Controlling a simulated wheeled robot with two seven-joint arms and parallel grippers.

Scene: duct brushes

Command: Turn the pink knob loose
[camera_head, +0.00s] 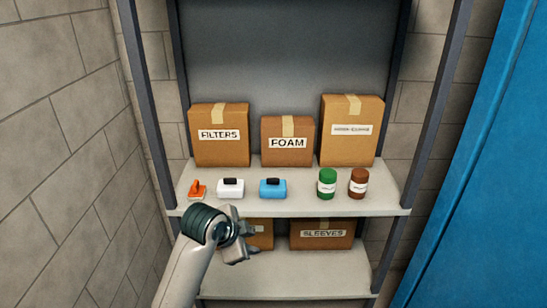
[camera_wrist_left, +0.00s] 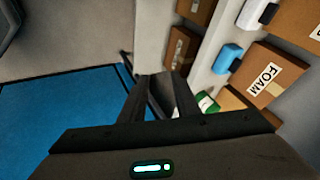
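No pink knob shows in either view. My left gripper (camera_head: 243,242) is in front of the shelf unit, below the front edge of the upper shelf. Its fingers are apart, with nothing seen between them. In the left wrist view the two fingers (camera_wrist_left: 160,82) stand apart, with a grey surface beyond. An orange-red item (camera_head: 197,190) sits at the left end of the upper shelf, above and left of the gripper. Beside it stand a white case (camera_head: 230,189) and a blue case (camera_head: 272,189), both with black tops. My right gripper is in neither view.
The upper shelf (camera_head: 300,203) also holds several cardboard boxes, including FOAM (camera_head: 287,157), plus a green jar (camera_head: 326,184) and a brown jar (camera_head: 358,184). A SLEEVES box (camera_head: 321,243) is on the lower shelf. A blue panel (camera_head: 480,190) stands at right, a block wall at left.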

